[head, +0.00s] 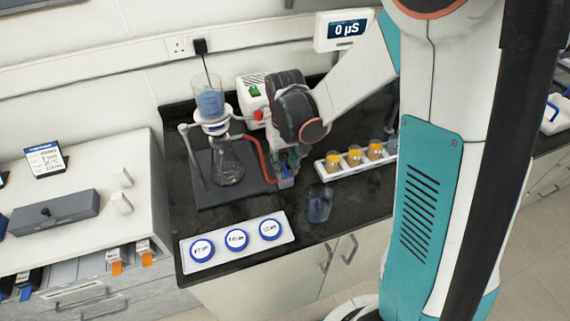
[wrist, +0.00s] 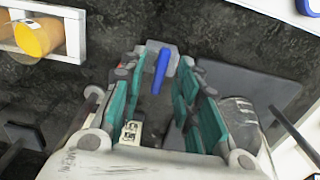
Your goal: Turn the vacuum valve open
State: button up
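The vacuum valve shows in the wrist view as a small grey body (wrist: 153,47) with a blue lever (wrist: 161,72). In the head view the valve (head: 286,183) is partly hidden below my gripper, at the end of a red hose, on the dark bench. My gripper (wrist: 164,62) is open, with one pair of teal fingers on each side of the blue lever. Gaps show between the lever and both fingers, so it is not gripped. In the head view my gripper (head: 288,164) is over the valve, its fingertips hard to make out.
A flask (head: 228,166) on a dark stand base (head: 207,199), with a blue-filled funnel (head: 211,102) above, stands left of my gripper. A white rack (head: 331,171) of orange-filled containers is to the right. A clear beaker (head: 319,206) and a tray of blue-rimmed discs (head: 282,242) are in front.

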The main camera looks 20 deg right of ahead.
grip_shut()
jog(key=shift+n, duration=0.3)
jog(key=n+b, duration=0.1)
jog(key=n, duration=1)
jog(key=shift+n+b, duration=0.3)
jog(key=shift+b, duration=0.05)
jog(key=n, duration=0.5)
jog(key=shift+n, duration=0.3)
dwell(0.3)
